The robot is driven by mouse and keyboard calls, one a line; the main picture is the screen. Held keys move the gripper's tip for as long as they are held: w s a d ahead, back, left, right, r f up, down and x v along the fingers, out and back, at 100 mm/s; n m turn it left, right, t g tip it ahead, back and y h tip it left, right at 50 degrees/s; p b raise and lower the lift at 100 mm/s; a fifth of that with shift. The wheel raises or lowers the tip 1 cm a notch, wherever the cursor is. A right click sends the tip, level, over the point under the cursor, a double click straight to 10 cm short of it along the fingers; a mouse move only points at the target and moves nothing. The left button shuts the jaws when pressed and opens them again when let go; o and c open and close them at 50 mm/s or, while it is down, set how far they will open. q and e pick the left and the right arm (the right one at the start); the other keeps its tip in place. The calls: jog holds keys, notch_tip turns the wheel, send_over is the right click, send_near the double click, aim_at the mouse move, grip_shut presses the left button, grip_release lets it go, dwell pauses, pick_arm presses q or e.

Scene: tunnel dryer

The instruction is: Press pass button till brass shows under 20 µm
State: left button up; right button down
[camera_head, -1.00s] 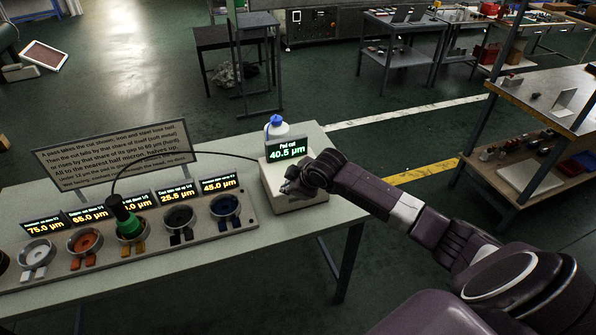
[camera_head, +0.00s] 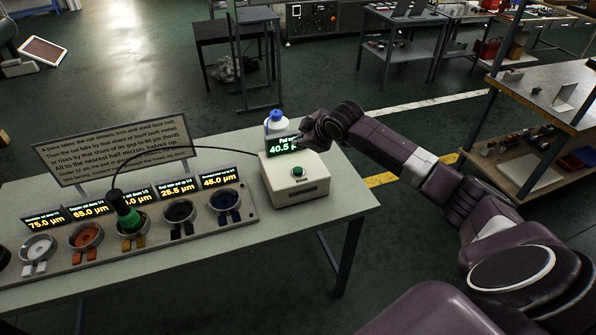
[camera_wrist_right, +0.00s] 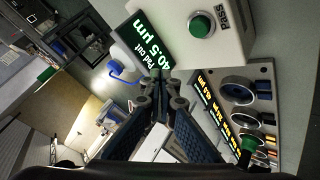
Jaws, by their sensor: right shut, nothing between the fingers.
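The white box (camera_head: 300,192) stands at the table's right end, with a green pass button (camera_head: 297,171) on top, uncovered. In the right wrist view the green button (camera_wrist_right: 201,25) sits beside the word PASS. The pad display (camera_head: 284,145) reads 40.5 µm. My right gripper (camera_head: 308,136) is shut and empty, raised behind the button and covering the display's right edge. A green-and-black tool (camera_head: 127,214) on a cable stands in the third cup. The display behind it is partly hidden; I cannot read which one is brass. My left gripper is out of view.
A row of cups in a tray (camera_head: 250,216) has displays reading 75.0, 65.0, 25.5 and 45.0 µm, besides the partly hidden one. A text sign (camera_head: 110,150) stands behind them. A white bottle with a blue cap (camera_head: 277,118) stands behind the box. The table's front (camera_head: 200,262) is clear.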

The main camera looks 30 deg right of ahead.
jog(key=b, duration=0.6)
send_over(299, 171)
notch_tip(299, 171, down, 6)
jog(key=shift+f, duration=0.5)
jog(key=shift+f+b, duration=0.3)
jog(key=shift+f, duration=0.3)
jog(key=shift+f, duration=0.1)
jog(key=shift+f, duration=0.3)
